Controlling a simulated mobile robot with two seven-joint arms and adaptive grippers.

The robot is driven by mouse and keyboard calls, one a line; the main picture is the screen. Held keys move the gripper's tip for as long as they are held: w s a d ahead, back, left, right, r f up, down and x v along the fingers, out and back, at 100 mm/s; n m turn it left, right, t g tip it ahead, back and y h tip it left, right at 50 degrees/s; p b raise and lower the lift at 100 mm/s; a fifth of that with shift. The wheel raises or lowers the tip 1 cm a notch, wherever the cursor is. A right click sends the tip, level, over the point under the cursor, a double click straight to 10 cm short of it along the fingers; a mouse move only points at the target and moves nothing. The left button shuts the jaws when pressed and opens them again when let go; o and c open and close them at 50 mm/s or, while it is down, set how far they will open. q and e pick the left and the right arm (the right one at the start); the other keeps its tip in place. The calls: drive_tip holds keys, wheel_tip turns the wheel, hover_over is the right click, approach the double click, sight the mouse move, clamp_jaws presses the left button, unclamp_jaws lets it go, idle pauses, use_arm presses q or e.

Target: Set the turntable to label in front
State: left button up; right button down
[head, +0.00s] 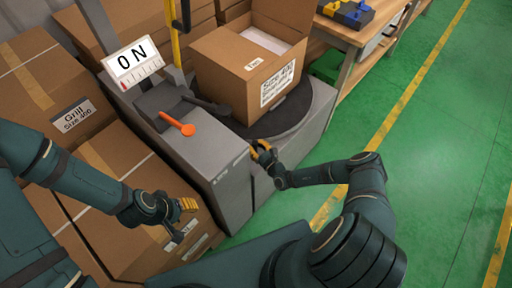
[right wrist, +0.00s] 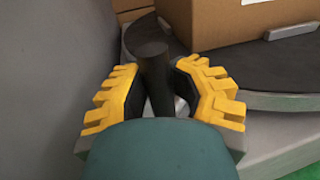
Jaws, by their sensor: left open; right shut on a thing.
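The dark round turntable (head: 288,116) sits on top of a grey machine base. An open cardboard box (head: 236,78) stands on it, with a white label (head: 277,86) on the side facing the lower right. My right gripper (head: 262,149) is at the machine's near corner beside the turntable. In the right wrist view its yellow fingers are shut on a dark upright handle (right wrist: 153,65) at the turntable's edge. The turntable (right wrist: 200,72) and box (right wrist: 225,22) show behind it there. My left gripper (head: 188,205) is open and empty above the boxes at lower left.
A display reading "0 N" (head: 132,60) and an orange-handled lever (head: 178,124) are on the machine. Cardboard boxes labelled "Grill" (head: 75,114) fill the left. A wooden workbench (head: 345,32) stands at the back. Green floor at right is clear.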

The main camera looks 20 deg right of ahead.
drive_tip(key=shift+a, duration=0.75)
drive_tip(key=c, duration=0.8)
unclamp_jaws()
drive_tip(key=shift+a, duration=0.1)
drive_tip(key=shift+o, duration=0.2)
drive_tip(key=shift+d, duration=0.3)
drive_tip(key=shift+s+d, duration=0.15)
drive_tip(key=shift+s, duration=0.2)
drive_tip(key=v, duration=1.1)
drive_tip(key=shift+s, duration=0.15)
